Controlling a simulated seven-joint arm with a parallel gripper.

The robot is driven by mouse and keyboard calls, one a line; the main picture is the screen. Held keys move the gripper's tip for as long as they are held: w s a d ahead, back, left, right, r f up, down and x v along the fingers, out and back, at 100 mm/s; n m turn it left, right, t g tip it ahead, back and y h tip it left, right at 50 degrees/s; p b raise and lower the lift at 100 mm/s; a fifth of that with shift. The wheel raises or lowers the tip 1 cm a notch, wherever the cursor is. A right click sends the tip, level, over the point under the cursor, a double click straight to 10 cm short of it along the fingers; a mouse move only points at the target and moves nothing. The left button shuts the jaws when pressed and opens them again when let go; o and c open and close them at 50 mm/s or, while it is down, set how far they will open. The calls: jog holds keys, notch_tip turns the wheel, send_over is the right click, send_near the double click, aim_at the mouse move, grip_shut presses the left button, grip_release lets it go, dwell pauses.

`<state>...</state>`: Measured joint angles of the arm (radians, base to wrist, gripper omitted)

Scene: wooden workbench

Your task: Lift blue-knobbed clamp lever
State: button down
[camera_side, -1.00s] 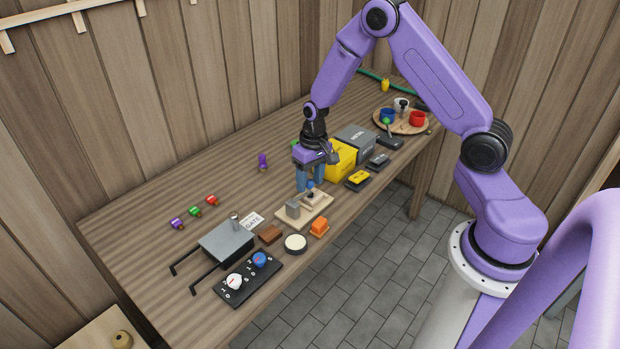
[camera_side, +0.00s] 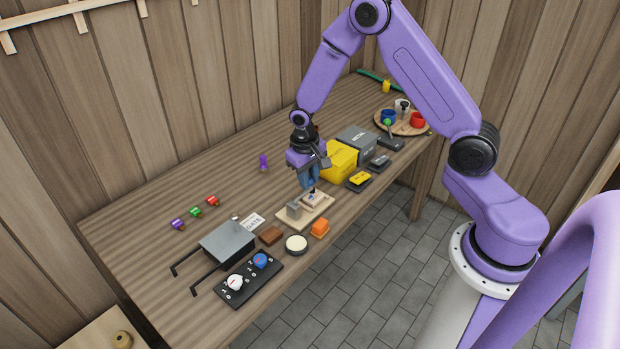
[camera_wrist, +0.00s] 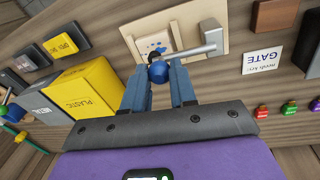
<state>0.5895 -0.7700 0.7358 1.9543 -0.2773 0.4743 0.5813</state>
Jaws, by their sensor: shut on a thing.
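The clamp stands on a pale wooden board (camera_side: 320,212) with a grey block (camera_side: 294,208). In the wrist view, its grey lever rod (camera_wrist: 190,52) runs from the knob to beside the grey block (camera_wrist: 211,35). The blue knob (camera_wrist: 158,72) sits between the blue fingertips of my gripper (camera_wrist: 160,70), which is shut on it. In the side view, my gripper (camera_side: 312,189) is tilted over the board, and its fingers mostly hide the knob. How far the lever is raised I cannot tell.
A yellow box (camera_side: 340,160) and a grey box (camera_side: 357,138) stand close behind my gripper. A grey metal box with handles (camera_side: 228,240) stands front left.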

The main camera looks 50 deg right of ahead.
aim_at(292, 202)
jog(key=a+r+h, duration=0.1)
jog(key=h, duration=0.2)
jog(key=shift+a+r, duration=0.35)
jog(key=shift+a, duration=0.05)
jog(key=a+h, duration=0.1)
jog(key=h, duration=0.1)
jog(key=a+r+h, duration=0.1)
jog(key=h, duration=0.1)
jog(key=shift+a, duration=0.15)
jog(key=a+h, duration=0.2)
jog(key=h, duration=0.1)
jog(key=shift+a+r+h, duration=0.15)
jog(key=shift+a+h, duration=0.05)
jog(key=shift+h, duration=0.1)
jog(key=shift+a+f+h, duration=0.15)
jog(key=shift+a+h, duration=0.55)
jog(key=shift+h, duration=0.45)
jog(key=shift+a+f+h, duration=0.1)
jog(key=shift+a+h, duration=0.6)
jog(key=shift+h, duration=0.45)
jog(key=c, duration=0.9)
grip_release()
jog(key=a+r, duration=0.2)
jog(key=a, duration=1.5)
jog(key=shift+s+a, duration=0.15)
jog(key=shift+a, duration=0.05)
